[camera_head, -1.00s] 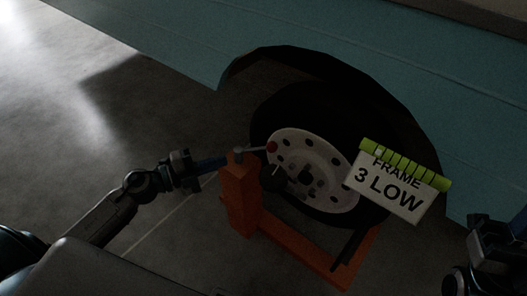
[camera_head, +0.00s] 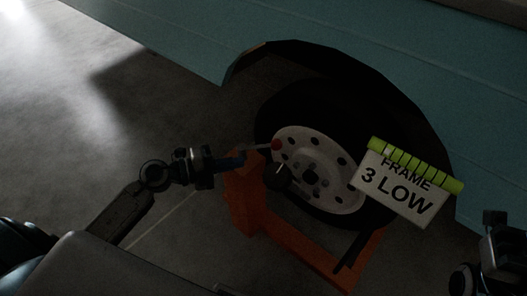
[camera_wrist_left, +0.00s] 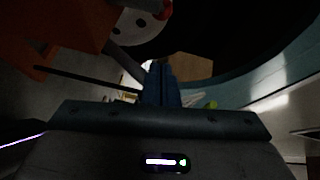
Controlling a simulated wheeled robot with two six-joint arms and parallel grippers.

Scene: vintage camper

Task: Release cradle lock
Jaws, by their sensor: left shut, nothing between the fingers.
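An orange cradle (camera_head: 243,195) stands on the floor around the lower part of a wheel with a white rim (camera_head: 297,150). A thin grey lever with a red knob (camera_head: 276,144) sticks out above the cradle's left post. The knob also shows at the top of the left wrist view (camera_wrist_left: 165,10), with a grey bar, seemingly the lever (camera_wrist_left: 125,62), below it. My left gripper (camera_head: 243,159) is shut and empty at the top of the post, close to the lever; I cannot tell whether they touch. My right gripper (camera_head: 493,245) is at the right edge, its fingers unclear.
A white sign (camera_head: 400,187) reading "FRAME 3 LOW" with a green strip hangs in front of the tyre's right side. The teal camper body (camera_head: 330,40) rises behind. A dark round knob (camera_head: 277,176) sits beside the post. The grey floor at left is clear.

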